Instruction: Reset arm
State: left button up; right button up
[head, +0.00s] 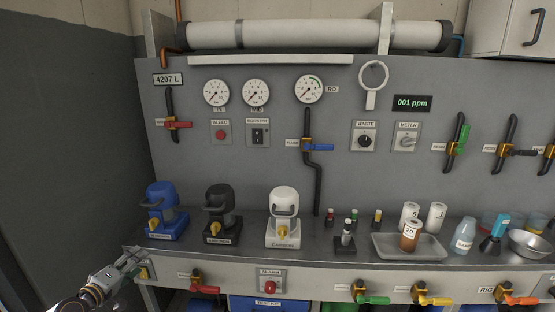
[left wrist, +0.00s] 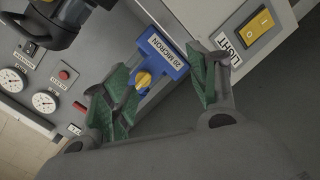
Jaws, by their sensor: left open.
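My left gripper (head: 136,261) is at the lower left in the head view, close to the left front corner of the bench. In the left wrist view my left gripper (left wrist: 157,68) has its green-padded fingers spread, with nothing between the pads. A blue housing (left wrist: 172,68) labelled 20 MICRON shows beyond the fingers, apart from them. A yellow rocker switch (left wrist: 258,24) labelled LIGHT is to the right of the fingers; it also shows beside the gripper in the head view (head: 143,273). My right gripper is not in view.
Blue (head: 163,212), black (head: 220,214) and white (head: 284,217) housings stand along the bench. Red (head: 205,289), green and yellow valve handles stick out from the front. Gauges and valves line the back panel.

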pick_arm(q)
jog(key=s+d+f+m+g+y, duration=0.1)
jog(key=s+d+f+m+g, duration=0.2)
jog(key=f, duration=0.6)
jog(key=s+d+f+m+g+y, duration=0.1)
jog(key=s+f+m+g, duration=0.3)
jog(key=f, duration=0.5)
jog(key=s+d+f+m+g+y, duration=0.1)
jog(key=s+d+f+m+g, duration=0.25)
jog(key=f, duration=0.65)
jog(key=s+d+f+m+g, duration=0.1)
jog(key=s+d+f, duration=0.6)
jog(key=s+d, duration=0.2)
jog(key=s+d+f+m+g+h+p, duration=0.1)
jog(key=s+d+f+g, duration=0.1)
jog(key=s+d+f, duration=0.4)
jog(key=s+d, duration=0.3)
jog(key=s, duration=0.4)
jog(key=shift+s+d+f+m, duration=0.2)
jog(key=shift+s+f+m, duration=0.05)
jog(key=shift+f+m, duration=0.1)
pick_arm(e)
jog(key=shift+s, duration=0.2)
pick_arm(q)
jog(key=shift+s+a+f+p, duration=0.1)
jog(key=shift+s+p, duration=0.1)
jog(key=shift+p, duration=0.35)
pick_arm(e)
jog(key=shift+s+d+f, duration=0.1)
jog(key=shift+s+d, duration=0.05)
